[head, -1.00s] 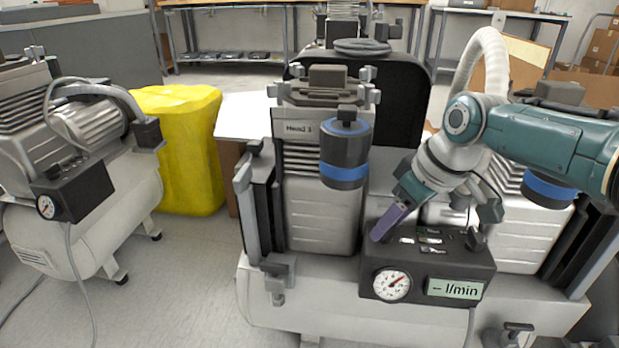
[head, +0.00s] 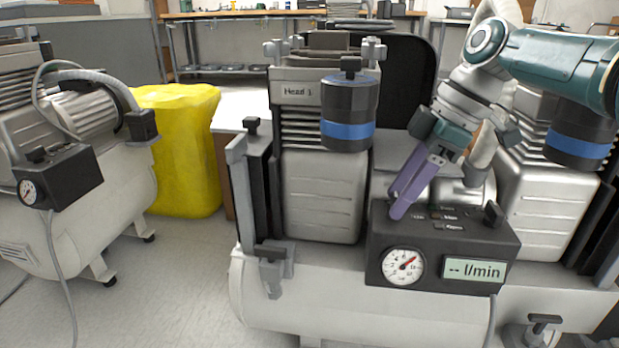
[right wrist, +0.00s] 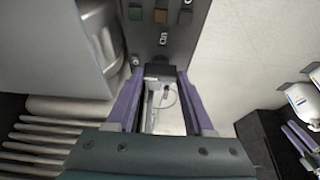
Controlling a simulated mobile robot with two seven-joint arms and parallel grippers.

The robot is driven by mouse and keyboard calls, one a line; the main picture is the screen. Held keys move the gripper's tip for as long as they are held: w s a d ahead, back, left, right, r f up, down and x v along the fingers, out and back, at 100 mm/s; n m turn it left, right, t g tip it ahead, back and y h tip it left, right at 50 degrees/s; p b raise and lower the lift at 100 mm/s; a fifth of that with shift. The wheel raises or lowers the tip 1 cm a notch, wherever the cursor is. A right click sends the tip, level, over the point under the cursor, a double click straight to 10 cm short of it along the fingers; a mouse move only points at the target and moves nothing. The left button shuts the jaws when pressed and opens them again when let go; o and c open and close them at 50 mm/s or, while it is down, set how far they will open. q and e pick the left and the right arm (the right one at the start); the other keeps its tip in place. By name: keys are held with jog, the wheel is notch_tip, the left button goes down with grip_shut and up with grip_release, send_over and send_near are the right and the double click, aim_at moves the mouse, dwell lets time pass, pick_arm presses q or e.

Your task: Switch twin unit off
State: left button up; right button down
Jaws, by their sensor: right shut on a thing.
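The twin unit is a pale compressor with two silver heads, the left one marked "Head 1" (head: 322,190), on a white tank (head: 330,300). Its black control box (head: 440,245) carries a gauge (head: 402,267), a display reading "-- l/min" (head: 473,270) and small labelled parts on top. My right gripper (head: 398,208) reaches down to the left part of the box top. In the right wrist view its purple fingers are shut on a small black switch knob (right wrist: 160,73); the head view hides this knob behind the fingers. Purple finger-like parts, perhaps my left gripper (right wrist: 300,138), show at the right edge there.
Blue-banded black canisters (head: 348,115) stand beside the heads. A black knob (head: 493,214) rises at the box's right end. Another compressor (head: 90,210) with its own control box (head: 62,180) stands left, near a yellow container (head: 178,150). Floor is clear between the units.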

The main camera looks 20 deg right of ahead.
dwell(0.5)
jog(key=shift+c, duration=1.4)
grip_release()
jog(key=p+v, duration=0.6)
jog(key=v, duration=0.4)
